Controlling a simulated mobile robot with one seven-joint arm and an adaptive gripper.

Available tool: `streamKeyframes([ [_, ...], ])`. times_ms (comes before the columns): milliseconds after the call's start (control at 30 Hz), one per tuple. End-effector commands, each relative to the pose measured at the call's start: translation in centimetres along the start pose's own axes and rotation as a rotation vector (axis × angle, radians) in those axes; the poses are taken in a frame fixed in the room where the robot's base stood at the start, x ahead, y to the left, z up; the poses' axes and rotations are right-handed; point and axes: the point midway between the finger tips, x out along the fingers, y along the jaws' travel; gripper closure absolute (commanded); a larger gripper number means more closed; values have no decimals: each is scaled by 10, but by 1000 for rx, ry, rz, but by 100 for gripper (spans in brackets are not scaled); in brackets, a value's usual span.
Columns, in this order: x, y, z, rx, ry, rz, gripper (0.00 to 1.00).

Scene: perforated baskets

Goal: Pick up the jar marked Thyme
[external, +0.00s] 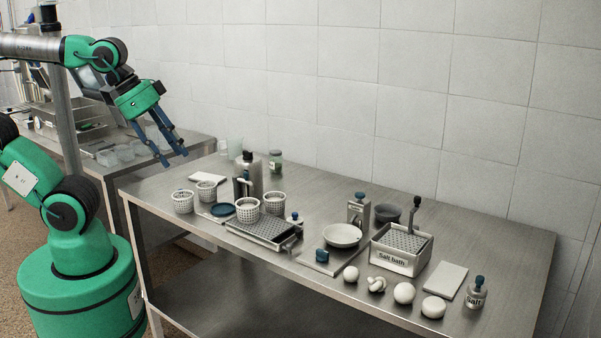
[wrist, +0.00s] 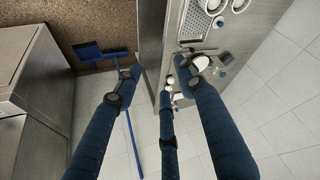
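A small glass jar (external: 275,161) with a dark lid and greenish contents stands at the back of the steel table, near the wall. Its label is too small to read, so I cannot tell whether it says Thyme. My gripper (external: 175,157) is above the table's left end, left of this jar and apart from it. Its blue fingers are spread and empty. In the wrist view, the gripper (wrist: 157,85) points past the table edge towards the floor, and I cannot make out the jar there.
Perforated baskets (external: 183,202), a steel tray (external: 262,236), a bowl (external: 342,236), a box marked Salt bath (external: 399,262) and a Salt jar (external: 475,293) crowd the table (external: 520,250). Its far right end is clear.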

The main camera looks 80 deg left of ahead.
Motion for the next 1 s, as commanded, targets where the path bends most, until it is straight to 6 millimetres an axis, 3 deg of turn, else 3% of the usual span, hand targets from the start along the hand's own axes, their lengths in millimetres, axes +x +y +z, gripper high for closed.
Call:
streamKeyframes([
  [167,0,0,0,0,0,0,60],
  [300,0,0,0,0,0,0,34],
  [733,-2,-2,-5,1,-3,-3,34],
  [1000,-9,-15,-40,8,-27,-20,34],
])
